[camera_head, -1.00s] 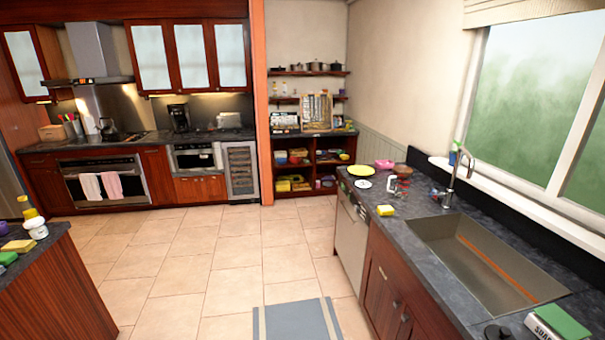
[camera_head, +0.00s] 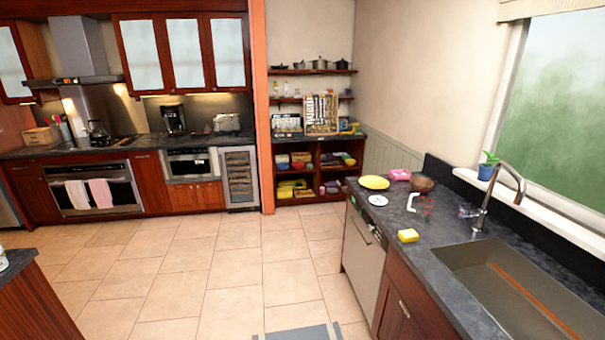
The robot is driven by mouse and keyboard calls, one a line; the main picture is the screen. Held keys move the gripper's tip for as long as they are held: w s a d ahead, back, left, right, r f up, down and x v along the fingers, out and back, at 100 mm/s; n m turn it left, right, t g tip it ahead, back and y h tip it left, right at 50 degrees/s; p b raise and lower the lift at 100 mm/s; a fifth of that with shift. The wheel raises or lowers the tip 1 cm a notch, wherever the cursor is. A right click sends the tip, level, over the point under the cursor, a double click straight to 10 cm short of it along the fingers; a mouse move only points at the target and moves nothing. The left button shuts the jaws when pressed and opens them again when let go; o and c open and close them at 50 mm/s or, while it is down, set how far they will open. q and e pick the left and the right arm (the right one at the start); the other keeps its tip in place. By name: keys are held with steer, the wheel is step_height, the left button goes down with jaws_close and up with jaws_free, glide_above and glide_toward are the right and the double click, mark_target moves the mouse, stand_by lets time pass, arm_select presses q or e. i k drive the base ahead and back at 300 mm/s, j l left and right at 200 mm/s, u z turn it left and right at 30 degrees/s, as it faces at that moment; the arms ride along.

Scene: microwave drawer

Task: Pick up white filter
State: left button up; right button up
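No object is clearly recognisable as the white filter at this distance. A small flat white round item (camera_head: 378,200) lies on the right counter (camera_head: 432,238), just in front of a yellow plate-like item (camera_head: 374,182); I cannot tell whether it is the filter. A black coffee maker (camera_head: 173,119) stands on the far back counter, with a pale bulky item (camera_head: 227,123) to its right that is too small to make out. Neither of my grippers is in view.
A sink (camera_head: 520,285) with a tall tap (camera_head: 497,195) is set in the right counter. A yellow sponge (camera_head: 408,235) lies near the counter's front edge. A wooden cabinet (camera_head: 45,305) stands at the lower left. The tiled floor (camera_head: 215,265) between them is mostly clear.

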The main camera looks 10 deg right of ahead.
mark_target(376, 199)
steer(key=i+j+z, duration=0.2)
steer(key=i, duration=0.55)
steer(key=i+z, duration=0.4)
steer(key=i+j+z, duration=0.55)
steer(key=z, duration=0.25)
steer(key=i+j+z, duration=0.25)
steer(key=z, duration=0.15)
steer(key=i+j+z, duration=0.15)
steer(key=j+z, duration=0.3)
steer(key=i+j+z, duration=0.1)
steer(key=j+z, duration=0.2)
steer(key=z, duration=0.15)
steer(key=j+z, duration=0.35)
steer(key=j, duration=0.25)
steer(key=j+z, duration=0.3)
steer(key=j, duration=0.25)
steer(key=k, duration=0.05)
